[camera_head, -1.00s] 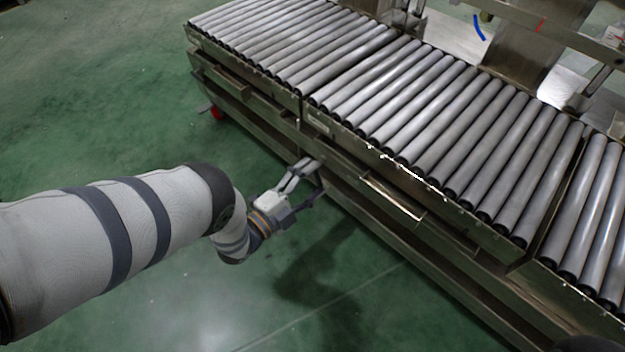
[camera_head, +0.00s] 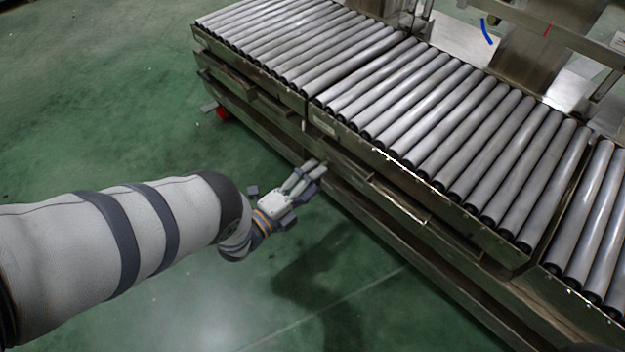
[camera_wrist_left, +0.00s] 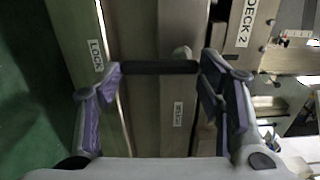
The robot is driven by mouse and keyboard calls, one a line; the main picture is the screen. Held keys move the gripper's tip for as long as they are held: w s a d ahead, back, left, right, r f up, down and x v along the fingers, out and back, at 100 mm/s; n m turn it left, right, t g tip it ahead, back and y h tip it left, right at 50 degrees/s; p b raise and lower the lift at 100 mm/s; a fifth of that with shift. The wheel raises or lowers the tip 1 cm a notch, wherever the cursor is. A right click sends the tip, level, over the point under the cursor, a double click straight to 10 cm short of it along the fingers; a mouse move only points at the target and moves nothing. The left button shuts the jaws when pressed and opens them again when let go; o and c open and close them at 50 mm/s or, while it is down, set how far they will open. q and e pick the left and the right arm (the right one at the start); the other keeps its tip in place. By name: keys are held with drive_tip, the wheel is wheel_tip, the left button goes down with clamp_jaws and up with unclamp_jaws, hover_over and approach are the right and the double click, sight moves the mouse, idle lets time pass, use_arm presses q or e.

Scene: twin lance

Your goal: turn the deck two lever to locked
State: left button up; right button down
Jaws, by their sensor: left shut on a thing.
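My left gripper (camera_head: 314,168) is at the near side of the roller conveyor, below the rollers; it also shows in the left wrist view (camera_wrist_left: 160,70). There its two fingers stand apart with a dark bar, the deck two lever (camera_wrist_left: 160,67), held across between their tips. The lever lies crosswise in that view, with a pale rounded piece just behind it. A LOCK label (camera_wrist_left: 97,55) is beside the left finger, and a DECK 2 label (camera_wrist_left: 246,22) is at the upper right. A smaller label (camera_wrist_left: 178,113) below the lever is too blurred to read. In the head view the gripper hides the lever.
The roller conveyor (camera_head: 420,107) runs from upper left to lower right, with metal side rails along its near edge. A red caster (camera_head: 221,113) sits under its far left end. The green floor (camera_head: 110,90) on the near side is clear.

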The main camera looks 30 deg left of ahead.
use_arm(q)
drive_tip(key=o, duration=1.1)
drive_tip(key=shift+o, duration=0.2)
drive_tip(key=v, duration=1.2)
